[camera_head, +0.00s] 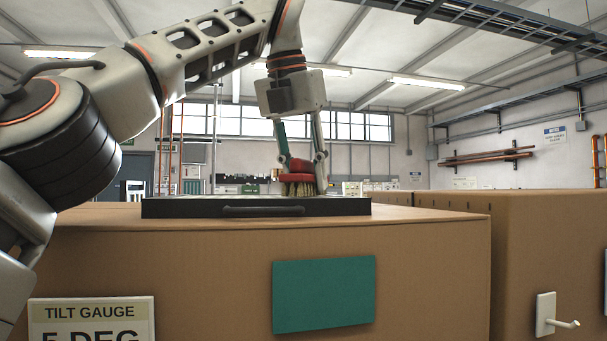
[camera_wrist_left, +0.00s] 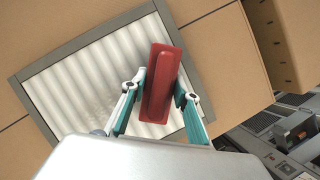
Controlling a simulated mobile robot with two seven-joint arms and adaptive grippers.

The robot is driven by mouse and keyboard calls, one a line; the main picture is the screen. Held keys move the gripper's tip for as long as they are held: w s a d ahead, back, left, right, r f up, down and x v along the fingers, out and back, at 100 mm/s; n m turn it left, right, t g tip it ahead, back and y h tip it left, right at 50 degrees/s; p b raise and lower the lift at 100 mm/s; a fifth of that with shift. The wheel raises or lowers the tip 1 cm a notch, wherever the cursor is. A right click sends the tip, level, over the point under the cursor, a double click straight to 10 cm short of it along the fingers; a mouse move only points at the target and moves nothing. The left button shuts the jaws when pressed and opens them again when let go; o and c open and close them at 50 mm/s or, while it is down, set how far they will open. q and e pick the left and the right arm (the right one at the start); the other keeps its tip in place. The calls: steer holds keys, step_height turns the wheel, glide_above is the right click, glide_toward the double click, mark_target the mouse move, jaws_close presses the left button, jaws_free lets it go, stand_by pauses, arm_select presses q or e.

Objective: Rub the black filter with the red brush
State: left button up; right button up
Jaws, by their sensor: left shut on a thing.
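The black filter (camera_head: 256,207) lies flat on top of a brown box, its dark frame and front handle facing me. In the left wrist view its dark frame surrounds white pleats (camera_wrist_left: 85,85) with a greyish smudge near the middle. My left gripper (camera_head: 301,166) is shut on the red brush (camera_head: 296,178), which also shows between the fingers in the left wrist view (camera_wrist_left: 161,85). The brush's pale bristles point down at the right part of the filter. They appear to be at its surface, but I cannot tell whether they touch. My right gripper is not in view.
The brown box (camera_head: 190,262) carries a green panel (camera_head: 324,294) and a tilt gauge sign (camera_head: 91,320) on its front. Another brown box (camera_head: 540,240) with a white hook (camera_head: 553,315) stands at the right. Space above the filter's left part is free.

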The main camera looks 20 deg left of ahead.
arm_select(q)
steer(key=shift+w+a, duration=0.2)
steer(key=shift+w, duration=0.1)
steer(key=shift+s+a+b, duration=0.15)
steer(key=shift+s+a, duration=0.35)
steer(key=shift+a, duration=0.35)
steer(key=shift+s+a+b, duration=0.15)
steer(key=shift+s+a, duration=0.3)
steer(key=shift+a, duration=0.35)
steer(key=shift+s+a+f, duration=0.15)
steer(key=shift+s+a, duration=0.2)
steer(key=shift+a, duration=0.2)
steer(key=shift+s+a+f, duration=0.1)
steer(key=shift+s+a, duration=0.25)
steer(key=shift+a, duration=0.2)
